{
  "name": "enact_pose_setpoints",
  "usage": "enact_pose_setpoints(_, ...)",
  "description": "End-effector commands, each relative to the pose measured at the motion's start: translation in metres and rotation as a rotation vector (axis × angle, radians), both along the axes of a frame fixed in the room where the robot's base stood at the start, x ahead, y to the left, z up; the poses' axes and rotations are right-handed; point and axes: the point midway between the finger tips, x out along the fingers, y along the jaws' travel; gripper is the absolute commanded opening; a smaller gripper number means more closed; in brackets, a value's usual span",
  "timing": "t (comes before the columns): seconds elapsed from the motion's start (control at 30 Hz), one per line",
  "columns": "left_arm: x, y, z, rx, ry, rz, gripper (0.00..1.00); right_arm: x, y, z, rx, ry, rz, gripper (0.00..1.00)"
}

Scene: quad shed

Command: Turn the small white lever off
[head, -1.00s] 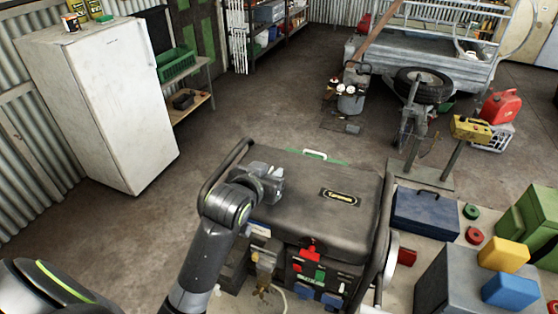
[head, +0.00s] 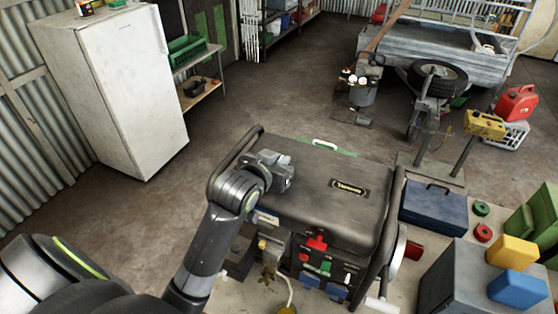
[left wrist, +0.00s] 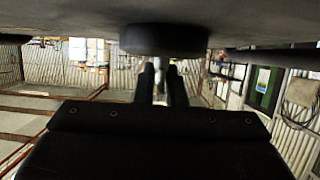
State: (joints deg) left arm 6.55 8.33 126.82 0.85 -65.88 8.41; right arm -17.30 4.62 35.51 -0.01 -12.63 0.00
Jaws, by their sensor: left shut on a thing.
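The dark generator (head: 310,190) stands in front of me in the head view. My left gripper (head: 285,168) is over the left part of its top and hides what is under it there. In the left wrist view my left gripper (left wrist: 162,82) has its two dark fingers close together. A small pale piece, which looks like the white lever (left wrist: 158,82), shows between them, next to a round black cap (left wrist: 165,38). The gripper is shut on it. Which way the lever is turned cannot be told. My right gripper is not in view.
A white handle (head: 325,144) sits at the generator's far edge. Its front has red, green and blue fittings (head: 318,262). A blue toolbox (head: 432,208) and a grey box (head: 465,280) stand to the right. The floor behind is mostly clear.

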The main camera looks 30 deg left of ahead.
Motion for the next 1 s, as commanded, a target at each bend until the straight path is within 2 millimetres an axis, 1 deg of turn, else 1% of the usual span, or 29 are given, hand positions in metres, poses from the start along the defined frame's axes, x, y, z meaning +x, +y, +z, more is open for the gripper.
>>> enact_pose_setpoints(0.27, 0.0, 0.002, 0.0, 0.008, 0.0, -0.133, 0.0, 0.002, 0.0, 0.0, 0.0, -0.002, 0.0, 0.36)
enact_pose_setpoints(0.57, 0.001, 0.002, -0.001, 0.006, 0.0, -0.366, 0.0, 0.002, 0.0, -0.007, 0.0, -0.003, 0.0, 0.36)
enact_pose_setpoints(0.8, 0.001, 0.002, -0.004, 0.006, -0.001, -0.54, 0.0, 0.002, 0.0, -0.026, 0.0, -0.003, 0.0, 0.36)
enact_pose_setpoints(1.0, 0.001, 0.001, -0.004, 0.005, -0.003, -0.652, 0.0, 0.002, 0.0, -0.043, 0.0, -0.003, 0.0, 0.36)
